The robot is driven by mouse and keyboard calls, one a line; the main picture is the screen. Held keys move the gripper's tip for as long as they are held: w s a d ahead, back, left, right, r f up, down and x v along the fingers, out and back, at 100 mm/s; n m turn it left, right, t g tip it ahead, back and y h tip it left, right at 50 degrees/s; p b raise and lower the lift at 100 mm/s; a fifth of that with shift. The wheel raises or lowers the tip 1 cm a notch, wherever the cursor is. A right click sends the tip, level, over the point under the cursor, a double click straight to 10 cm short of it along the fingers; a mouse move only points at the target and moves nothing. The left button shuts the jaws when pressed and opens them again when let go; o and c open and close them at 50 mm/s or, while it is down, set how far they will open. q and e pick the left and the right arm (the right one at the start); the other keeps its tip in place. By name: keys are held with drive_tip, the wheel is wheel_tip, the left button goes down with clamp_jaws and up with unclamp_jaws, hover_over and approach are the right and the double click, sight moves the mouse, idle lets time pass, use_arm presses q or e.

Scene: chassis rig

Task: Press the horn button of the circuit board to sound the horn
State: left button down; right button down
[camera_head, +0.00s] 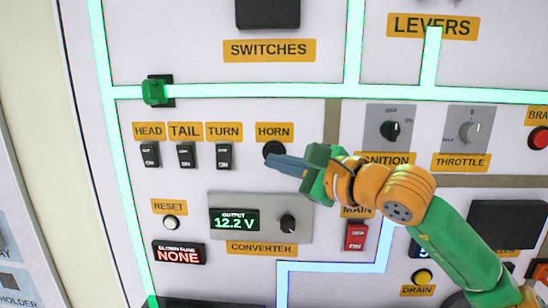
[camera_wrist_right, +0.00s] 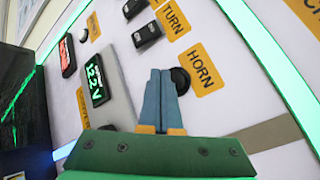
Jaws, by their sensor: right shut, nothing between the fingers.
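The horn button (camera_head: 274,150) is a round black button on the white panel, just below the orange HORN label (camera_head: 274,132). In the right wrist view the button (camera_wrist_right: 180,80) shows beside the fingertips, partly hidden by them, with the HORN label (camera_wrist_right: 203,68) to its right. My right gripper (camera_head: 268,160) is shut and empty. Its fingertips overlap the button's lower edge in the head view; the wrist view shows the gripper (camera_wrist_right: 160,73) just left of the button. I cannot tell whether they touch. My left gripper is not in view.
The HEAD, TAIL and TURN switches (camera_head: 186,155) sit left of the button. The converter (camera_head: 300,228) with its 12.2 V display is below, and the red main switch (camera_head: 356,236) is lower right.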

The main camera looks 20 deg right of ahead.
drive_tip(key=s+b, duration=0.1)
drive_tip(key=s, duration=0.1)
drive_tip(key=s+a+b, duration=0.1)
drive_tip(key=s, duration=0.1)
drive_tip(key=shift+a, duration=0.2)
drive_tip(key=shift+w, duration=0.1)
idle(0.4)
